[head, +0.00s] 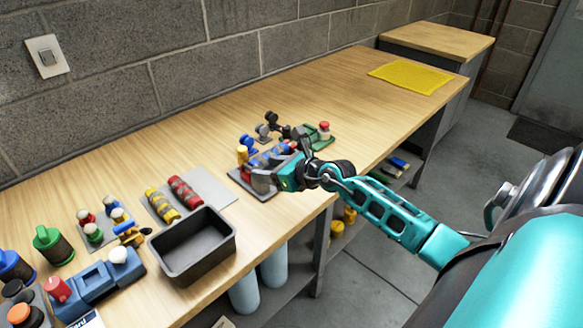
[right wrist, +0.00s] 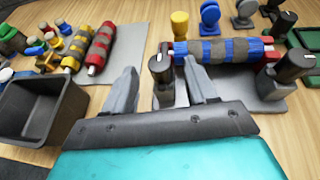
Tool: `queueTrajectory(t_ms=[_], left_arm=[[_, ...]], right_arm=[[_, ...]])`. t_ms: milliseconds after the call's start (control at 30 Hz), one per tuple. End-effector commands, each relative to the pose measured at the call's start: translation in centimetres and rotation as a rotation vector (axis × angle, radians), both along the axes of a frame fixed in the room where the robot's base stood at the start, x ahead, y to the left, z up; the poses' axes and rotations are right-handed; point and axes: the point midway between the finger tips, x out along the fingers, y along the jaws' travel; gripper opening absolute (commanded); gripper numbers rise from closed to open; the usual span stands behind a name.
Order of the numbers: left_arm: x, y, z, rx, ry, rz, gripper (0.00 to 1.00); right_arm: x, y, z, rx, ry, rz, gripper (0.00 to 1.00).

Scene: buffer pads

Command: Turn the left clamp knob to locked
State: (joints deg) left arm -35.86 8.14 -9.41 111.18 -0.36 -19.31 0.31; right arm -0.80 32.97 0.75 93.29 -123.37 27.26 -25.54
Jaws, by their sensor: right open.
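The left clamp knob (right wrist: 161,68) is a black upright post with a pale mark on its cap, at the left end of a blue-and-grey roll (right wrist: 222,50). The roll lies on a grey plate (right wrist: 228,88). A matching right knob (right wrist: 287,68) stands at the roll's other end. My right gripper (head: 273,176) is over the near part of this fixture in the head view and partly hides it. In the right wrist view its fingers (right wrist: 161,80) are open, one on each side of the left knob. I cannot tell whether either touches it. My left gripper is not in view.
A black open bin (head: 195,246) and a grey plate with yellow and red rolls (head: 186,191) lie to the left. A yellow knob (right wrist: 180,24) and blue and grey discs stand behind the roll. A green fixture (head: 322,136) is farther right. The table beyond is clear up to a yellow mat (head: 411,77).

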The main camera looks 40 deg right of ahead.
Motion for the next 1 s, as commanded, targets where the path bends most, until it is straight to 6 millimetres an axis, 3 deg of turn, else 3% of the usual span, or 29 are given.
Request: queueTrajectory(t_ms=[200,433,633,1000], left_arm=[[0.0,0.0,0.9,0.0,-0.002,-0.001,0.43],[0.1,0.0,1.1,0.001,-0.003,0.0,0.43],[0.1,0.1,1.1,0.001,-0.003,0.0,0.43],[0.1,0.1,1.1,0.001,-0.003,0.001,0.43]], right_arm=[[-4.0,-0.8,1.7,-0.002,0.003,0.002,0.57],[-6.9,-1.5,2.8,-0.001,0.002,0.0,0.57],[-7.9,-1.8,3.4,0.0,-0.001,0.0,0.57],[-8.0,-1.8,3.5,0.0,-0.001,0.0,0.57]])
